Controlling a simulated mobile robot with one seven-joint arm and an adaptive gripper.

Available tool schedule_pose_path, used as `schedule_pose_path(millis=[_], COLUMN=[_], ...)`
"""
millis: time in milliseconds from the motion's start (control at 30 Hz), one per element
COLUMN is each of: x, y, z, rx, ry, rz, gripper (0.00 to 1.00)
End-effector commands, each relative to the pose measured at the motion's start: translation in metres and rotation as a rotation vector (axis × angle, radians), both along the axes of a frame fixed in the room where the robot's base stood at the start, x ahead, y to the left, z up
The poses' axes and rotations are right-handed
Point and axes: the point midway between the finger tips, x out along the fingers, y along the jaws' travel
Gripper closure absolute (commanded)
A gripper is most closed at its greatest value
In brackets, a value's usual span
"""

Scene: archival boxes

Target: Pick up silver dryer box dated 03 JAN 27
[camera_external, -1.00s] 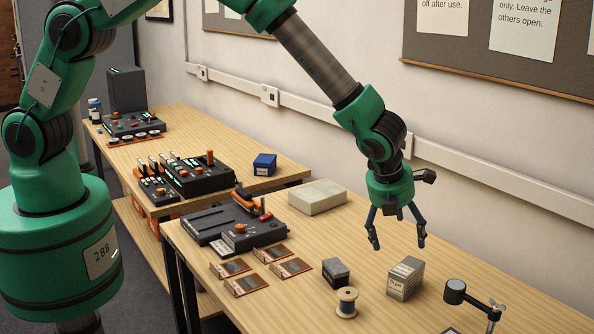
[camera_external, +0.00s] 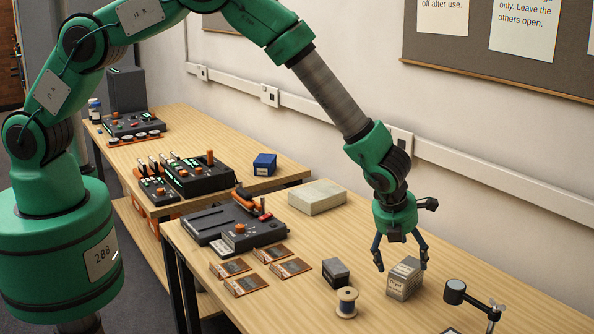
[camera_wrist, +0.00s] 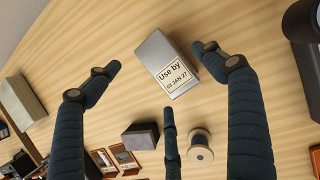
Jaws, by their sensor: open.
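The silver dryer box (camera_external: 403,285) stands on the wooden table, with a pale label on top. In the wrist view the box (camera_wrist: 163,52) shows a label reading "Use by" and a date that looks like 03 JAN 27; the first digits are small. My gripper (camera_external: 402,266) has dark jointed fingers, spread open and empty just above the box. In the wrist view my gripper's fingers (camera_wrist: 158,72) lie to the left, right and below the box, with visible gaps. I cannot tell how far the fingertips are above the tabletop.
A small dark grey box (camera_external: 336,272) and a wire spool (camera_external: 346,303) stand left of the silver box. A jointed lamp-like stand (camera_external: 474,300) is to its right. A pale flat box (camera_external: 317,197) lies near the wall. Orange-edged cards (camera_external: 246,284) lie farther left.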

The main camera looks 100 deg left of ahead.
Motion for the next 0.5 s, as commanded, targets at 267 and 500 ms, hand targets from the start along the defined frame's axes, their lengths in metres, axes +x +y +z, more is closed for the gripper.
schedule_pose_path(millis=[267,500], x=[0.0,0.004], y=[0.001,0.007], z=[-0.005,-0.029], rx=[0.0,0.0], ry=[0.0,0.002], rz=[0.0,-0.001], gripper=[0.18,0.18])
